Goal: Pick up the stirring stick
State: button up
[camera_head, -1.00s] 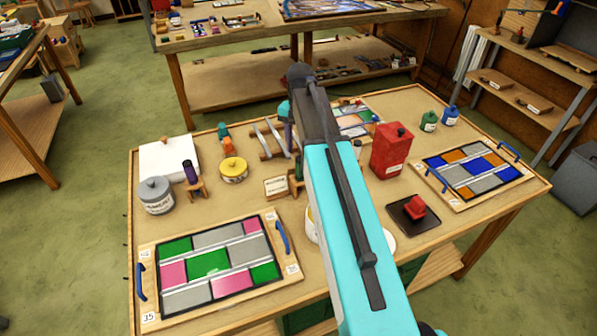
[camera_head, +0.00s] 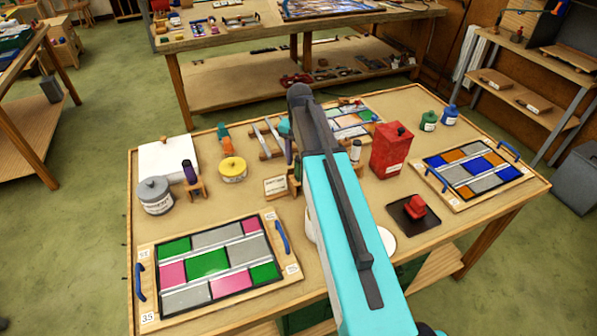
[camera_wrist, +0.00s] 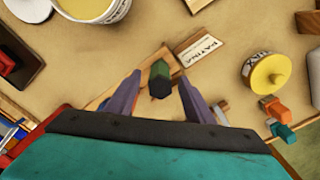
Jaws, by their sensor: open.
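A green bar with a dark hexagonal end (camera_wrist: 160,82) points up at the wrist camera, between the two fingers of my gripper (camera_wrist: 158,92). It looks like the handle of the stirring stick, but its lower part is hidden. My gripper is open, with a finger on either side of the bar and a gap showing at both. I cannot tell whether the fingertips are level with it. In the head view my arm hides much of this spot; a small wooden stand (camera_head: 294,187) shows just left of it.
A PATINA sign (camera_wrist: 206,48) lies close by. A yellow-lidded pot (camera_head: 233,172) stands to its left in the head view. A pale-filled tub (camera_wrist: 92,8) is near my gripper. A red can (camera_head: 390,152) stands right of my arm. Glass panels lie at the table's left and right.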

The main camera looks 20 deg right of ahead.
aim_at(300, 170)
jog(key=shift+s+a+f+b, duration=0.1)
jog(key=shift+f+b, duration=1.35)
jog(key=shift+f, duration=1.1)
jog(key=c, duration=1.1)
jog(key=shift+r, duration=0.25)
notch_tip(300, 170, up, 8)
jog(key=b, duration=0.3)
jog(key=shift+r, duration=0.8)
